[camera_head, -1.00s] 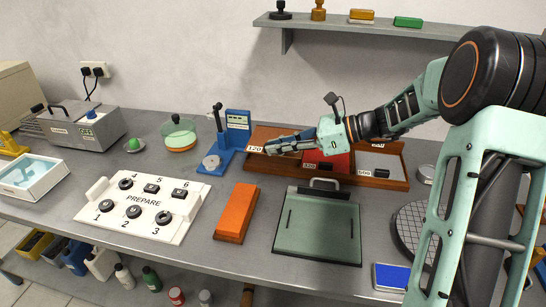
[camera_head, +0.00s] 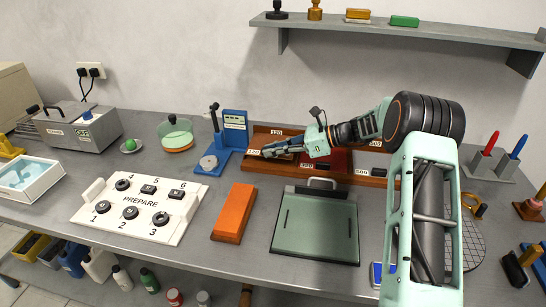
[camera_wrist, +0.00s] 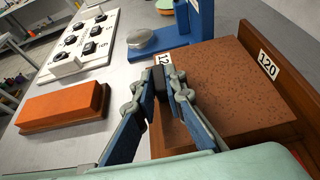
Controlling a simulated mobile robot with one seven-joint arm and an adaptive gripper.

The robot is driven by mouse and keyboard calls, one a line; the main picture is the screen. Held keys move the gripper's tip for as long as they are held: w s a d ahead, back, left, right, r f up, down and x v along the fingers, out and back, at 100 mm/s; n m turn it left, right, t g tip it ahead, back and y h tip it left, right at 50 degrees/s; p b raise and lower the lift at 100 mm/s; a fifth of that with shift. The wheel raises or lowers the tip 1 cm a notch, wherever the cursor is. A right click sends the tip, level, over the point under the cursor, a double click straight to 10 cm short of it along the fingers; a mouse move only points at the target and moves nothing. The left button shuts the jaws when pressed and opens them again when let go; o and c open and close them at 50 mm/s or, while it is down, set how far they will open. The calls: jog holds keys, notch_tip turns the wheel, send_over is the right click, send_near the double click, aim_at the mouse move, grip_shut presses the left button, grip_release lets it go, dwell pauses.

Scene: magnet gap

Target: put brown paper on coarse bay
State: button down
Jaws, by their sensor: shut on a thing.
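The wooden tray (camera_head: 248,165) stands at the back of the bench, with labelled bays; its left bay carries a 120 label (camera_wrist: 267,64). The speckled brown paper (camera_wrist: 225,95) fills much of the wrist view and lies flat at the left bay, inside the tray wall as far as I can see. My gripper (camera_wrist: 161,84) is shut on a small black grip at the paper's near edge. In the head view my gripper (camera_head: 273,149) is low over the left bay and hides most of the paper.
A blue stand (camera_head: 230,140) is just left of the tray. An orange block (camera_head: 234,212), a white PREPARE board (camera_head: 140,225) and a green plate (camera_head: 315,228) lie in front. Red paper (camera_head: 309,162) lies in the middle bay.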

jog(key=shift+f, duration=1.25)
jog(key=shift+f, duration=0.2)
jog(key=c, duration=2)
grip_release()
jog(key=shift+r, duration=0.2)
jog(key=v, duration=1.2)
jog(key=shift+s+r, duration=0.1)
